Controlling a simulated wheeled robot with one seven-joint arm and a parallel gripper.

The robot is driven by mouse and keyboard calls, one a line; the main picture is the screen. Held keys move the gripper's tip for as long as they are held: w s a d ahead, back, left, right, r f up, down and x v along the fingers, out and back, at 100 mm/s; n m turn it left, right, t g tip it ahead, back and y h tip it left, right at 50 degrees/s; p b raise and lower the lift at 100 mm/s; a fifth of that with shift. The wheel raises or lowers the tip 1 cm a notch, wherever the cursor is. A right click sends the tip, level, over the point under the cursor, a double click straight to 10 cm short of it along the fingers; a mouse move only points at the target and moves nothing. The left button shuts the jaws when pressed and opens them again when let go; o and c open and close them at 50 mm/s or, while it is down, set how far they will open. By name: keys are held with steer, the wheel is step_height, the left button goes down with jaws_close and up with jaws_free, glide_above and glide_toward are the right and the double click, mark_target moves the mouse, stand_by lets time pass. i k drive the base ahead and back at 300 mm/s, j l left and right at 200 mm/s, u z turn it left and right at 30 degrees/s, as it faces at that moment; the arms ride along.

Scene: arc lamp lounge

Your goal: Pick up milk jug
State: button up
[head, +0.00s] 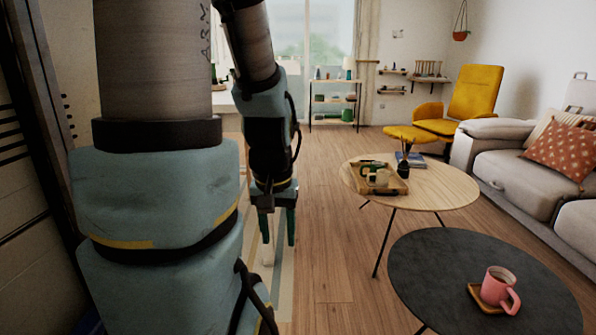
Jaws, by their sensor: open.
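A wooden tray (394,189) lies on the round light-wood table (440,196), right of my gripper. Small items stand in it, among them a pale jug-like vessel (382,177), too small to tell surely as the milk jug. A dark small vase (403,171) stands by the tray's right edge. My gripper (278,238) hangs pointing down, left of the table and apart from it. Its two fingers are spread and nothing shows between them.
A dark round table (430,275) in front holds a pink mug (497,287) on a wooden coaster (475,292). Books (411,160) lie behind the tray. A grey sofa (490,150) stands right, a yellow chair (470,97) behind. Wood floor (330,250) is clear between my arm and the tables.

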mark_target(382, 176)
steer(key=i+l+u, duration=0.15)
steer(key=l+u, duration=0.3)
steer(key=i+l+u, duration=0.15)
steer(key=l+u, duration=0.15)
steer(key=u, duration=0.2)
steer(key=l+u, duration=0.45)
steer(key=l, duration=0.7)
